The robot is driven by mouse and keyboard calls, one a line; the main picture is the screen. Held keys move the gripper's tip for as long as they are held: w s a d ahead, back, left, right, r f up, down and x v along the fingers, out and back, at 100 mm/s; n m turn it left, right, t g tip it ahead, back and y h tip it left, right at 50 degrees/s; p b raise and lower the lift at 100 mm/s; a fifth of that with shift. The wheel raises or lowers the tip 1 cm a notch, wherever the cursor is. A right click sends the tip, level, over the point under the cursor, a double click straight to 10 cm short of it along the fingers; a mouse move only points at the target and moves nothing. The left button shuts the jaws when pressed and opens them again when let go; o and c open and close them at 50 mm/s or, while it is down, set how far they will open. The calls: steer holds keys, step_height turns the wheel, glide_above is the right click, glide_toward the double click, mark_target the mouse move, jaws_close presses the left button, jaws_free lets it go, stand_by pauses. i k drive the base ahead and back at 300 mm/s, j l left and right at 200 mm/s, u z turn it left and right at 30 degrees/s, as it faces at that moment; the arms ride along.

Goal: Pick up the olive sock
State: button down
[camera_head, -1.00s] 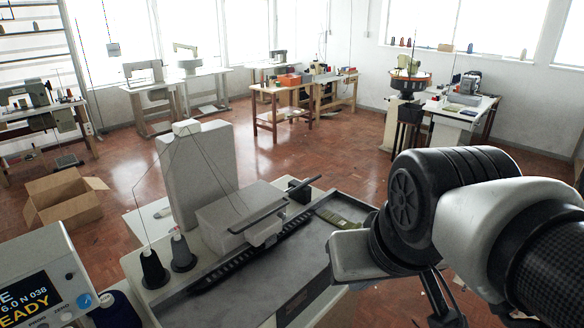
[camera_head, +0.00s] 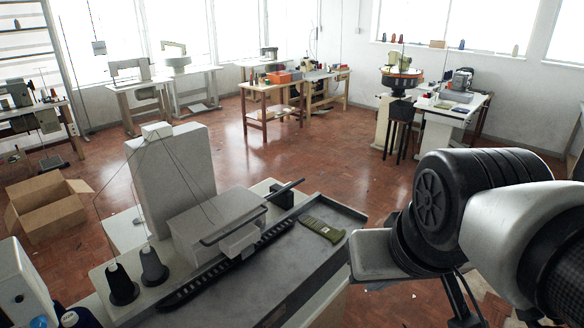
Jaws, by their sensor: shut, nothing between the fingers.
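The olive sock (camera_head: 322,229) lies flat on the grey work surface of the buttonhole station (camera_head: 285,270), near its far right edge. My gripper (camera_head: 464,302) shows only in part below the wrist, at the bottom edge. It is shut and holds nothing. Its tips are partly hidden or cut off by the frame.
A grey machine head (camera_head: 215,220) with a tall block behind stands left of the sock. Two dark thread cones (camera_head: 153,264) are at the front left. An open cardboard box (camera_head: 48,210) is on the floor.

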mark_target(319, 225)
steer(key=i+l+u, duration=0.1)
steer(key=u, duration=0.65)
steer(key=i+l+u, duration=0.2)
steer(key=l, duration=0.15)
steer(key=l+u, duration=0.2)
steer(key=l, duration=0.15)
steer(key=l+u, duration=0.2)
steer(key=l, duration=0.15)
steer(key=i+l, duration=0.1)
steer(key=l, duration=0.4)
steer(key=i+l+u, duration=0.1)
steer(key=l, duration=0.9)
steer(key=i+u, duration=0.05)
